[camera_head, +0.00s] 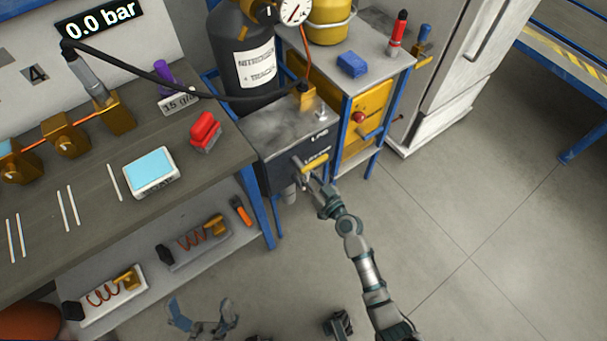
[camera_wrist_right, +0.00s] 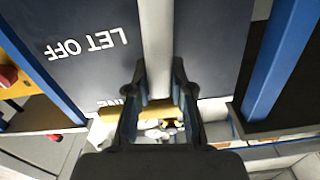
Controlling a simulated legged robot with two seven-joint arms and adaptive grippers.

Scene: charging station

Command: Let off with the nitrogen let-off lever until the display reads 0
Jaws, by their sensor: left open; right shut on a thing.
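The display (camera_head: 100,18) at the upper left reads 0.0 bar. The dark let-off box (camera_head: 285,178) stands right of the bench, and its front carries a lever with a yellow part (camera_head: 314,164). My right gripper (camera_head: 314,180) is at that lever. In the right wrist view, my right gripper's fingers (camera_wrist_right: 158,85) close around the lever's grey bar (camera_wrist_right: 157,40), under upside-down "LET OFF" lettering, with a yellow part (camera_wrist_right: 165,111) between the fingers. My left gripper (camera_head: 205,318) is open and empty, low in the head view, away from the box.
A dark nitrogen bottle (camera_head: 250,62) with a gauge (camera_head: 294,11) stands behind the box. The bench (camera_head: 80,205) holds a red object (camera_head: 206,132) and a blue-screened scale (camera_head: 151,172). A yellow cabinet (camera_head: 362,125) is close on the right. The floor (camera_head: 470,225) is clear.

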